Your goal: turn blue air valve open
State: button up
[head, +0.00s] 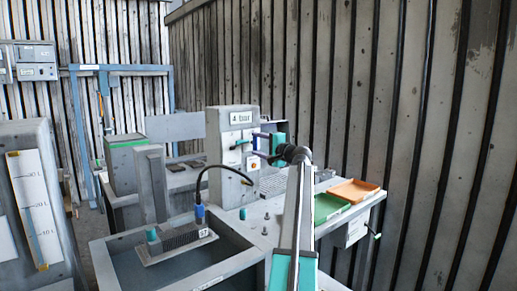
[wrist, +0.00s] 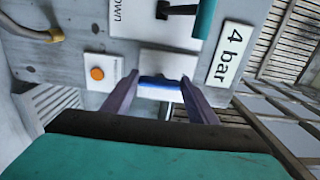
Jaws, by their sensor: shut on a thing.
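The blue valve handle (wrist: 160,83) lies between the tips of my gripper (wrist: 161,77) in the wrist view, in front of a pale plate on the grey panel (head: 220,150). My gripper's two purple fingers are shut on it, one at each end. In the head view my gripper (head: 260,144) is at the panel's right side, and the blue handle is too small to make out clearly there. The "4 bar" sign (wrist: 230,54) is beside the handle in the wrist view and at the panel's top in the head view (head: 241,117).
An orange button (wrist: 97,73) and a teal-ended lever (wrist: 204,18) are close to my fingers on the panel. A green tray (head: 329,207) and an orange tray (head: 353,191) lie on the bench at right. A black hose (head: 203,175) arches in front of the panel.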

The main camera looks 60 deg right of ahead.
jog(key=shift+s, duration=0.1)
jog(key=o, duration=1)
jog(key=shift+d, duration=0.1)
jog(key=shift+o, duration=0.2)
jog(key=v, duration=1.3)
jog(key=shift+s+a, duration=0.25)
jog(key=shift+s, duration=0.1)
